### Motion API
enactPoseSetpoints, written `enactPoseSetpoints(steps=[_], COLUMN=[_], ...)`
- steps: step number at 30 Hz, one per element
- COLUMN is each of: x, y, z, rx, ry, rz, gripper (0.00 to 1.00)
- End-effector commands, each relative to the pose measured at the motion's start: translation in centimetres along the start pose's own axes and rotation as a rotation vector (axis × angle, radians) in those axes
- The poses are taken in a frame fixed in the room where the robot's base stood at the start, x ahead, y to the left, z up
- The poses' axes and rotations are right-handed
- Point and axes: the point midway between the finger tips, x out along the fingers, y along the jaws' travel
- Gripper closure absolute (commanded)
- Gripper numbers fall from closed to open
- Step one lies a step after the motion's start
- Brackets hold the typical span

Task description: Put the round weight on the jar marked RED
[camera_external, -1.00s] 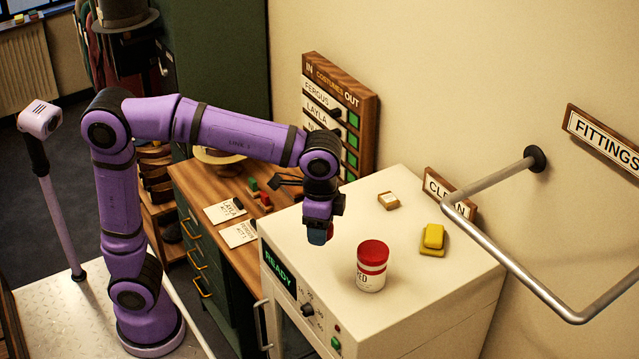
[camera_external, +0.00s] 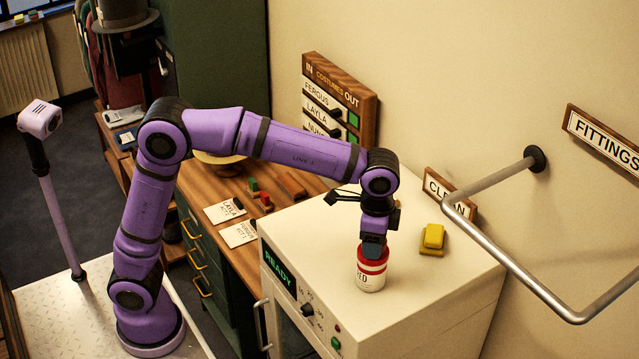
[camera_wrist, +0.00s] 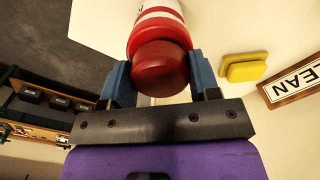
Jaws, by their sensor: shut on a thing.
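The jar marked RED (camera_external: 370,281) stands upright on the cream cabinet top (camera_external: 450,282). It is white with red bands, and its lettering partly shows. My gripper (camera_external: 373,248) points down right over the jar's top and hides most of it. In the wrist view, the blue fingers of my gripper (camera_wrist: 161,80) are shut on the dark red round weight (camera_wrist: 160,66). The weight is in line with the jar (camera_wrist: 160,18) and overlaps its red top end. I cannot tell whether they touch.
A yellow block (camera_external: 433,238) lies right of the jar, near the CLEAN sign (camera_external: 450,190). A metal rail (camera_external: 515,280) juts from the wall at the right. The cabinet top in front of the jar is clear. A wooden desk (camera_external: 290,187) with cards stands at the left.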

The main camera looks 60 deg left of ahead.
Motion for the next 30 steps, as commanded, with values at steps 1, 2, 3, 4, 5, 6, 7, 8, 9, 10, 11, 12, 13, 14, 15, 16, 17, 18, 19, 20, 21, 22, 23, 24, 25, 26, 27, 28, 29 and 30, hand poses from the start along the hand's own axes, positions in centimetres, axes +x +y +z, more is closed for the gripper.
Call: enactPoseSetpoints(steps=[1, 2, 3, 4, 5, 6, 7, 8, 9, 10, 11, 12, 13, 14, 15, 16, 17, 18, 19, 20, 21, 22, 23, 24, 25, 26, 27, 28, 29, 30], x=[0.2, 0.2, 0.2, 0.2, 0.2, 0.1, 0.2, 0.2, 0.3, 0.3, 0.4, 0.5, 0.5, 0.5, 0.5, 0.5, 0.5, 0.5, 0.5, 0.5, 0.5, 0.4, 0.4, 0.3, 0.1, -0.1, -0.4, -0.7, -1.1, -1.8], y=[0.0, 0.0, 0.0, 0.0, 0.0, 0.0, 0.0, 0.0, 0.0, 0.0, 0.0, 0.0, 0.0, 0.0, 0.0, 0.0, 0.0, 0.0, 0.0, 0.0, 0.0, 0.0, 0.0, 0.0, 0.0, 0.0, 0.0, 0.0, 0.0, 0.0], z=[0.0, 0.0, 0.0, 0.0, 0.0, 0.0, 0.0, 0.0, 0.0, 0.0, 0.0, 0.0, 0.0, 0.0, 0.0, 0.0, 0.0, 0.0, 0.0, 0.0, 0.0, 0.0, 0.0, 0.0, 0.0, 0.0, 0.0, 0.0, 0.0, 0.0], rx=[0.0, 0.0, 0.0, 0.0, 0.0, 0.0, 0.0, 0.0, 0.0, 0.0, 0.0, 0.0, 0.0, 0.0, 0.0, 0.0, 0.0, 0.0, 0.0, 0.0, 0.0, 0.0, 0.0, 0.0, 0.0, 0.0, 0.0, 0.0, 0.0, 0.0], ry=[0.001, 0.001, 0.002, 0.002, 0.002, 0.002, 0.002, 0.002, 0.001, 0.001, 0.001, 0.0, 0.0, 0.0, 0.0, 0.0, 0.0, 0.0, 0.001, 0.001, 0.001, 0.001, 0.001, 0.001, 0.002, 0.003, 0.003, 0.003, 0.003, 0.004], rz=[0.0, 0.0, 0.0, 0.0, 0.0, 0.0, 0.0, 0.0, 0.0, 0.0, 0.0, 0.0, 0.0, 0.0, 0.0, 0.0, 0.0, 0.0, 0.0, 0.0, 0.0, 0.0, 0.0, 0.0, 0.0, 0.0, 0.0, 0.0, 0.0, -0.001], gripper=[0.78, 0.78, 0.78, 0.78, 0.78, 0.78, 0.78, 0.78, 0.78, 0.78, 0.78, 0.39, 0.33, 0.26, 0.19, 0.19, 0.19, 0.19, 0.19, 0.19, 0.19, 0.19, 0.19, 0.19, 0.19, 0.19, 0.19, 0.19, 0.19, 0.19])
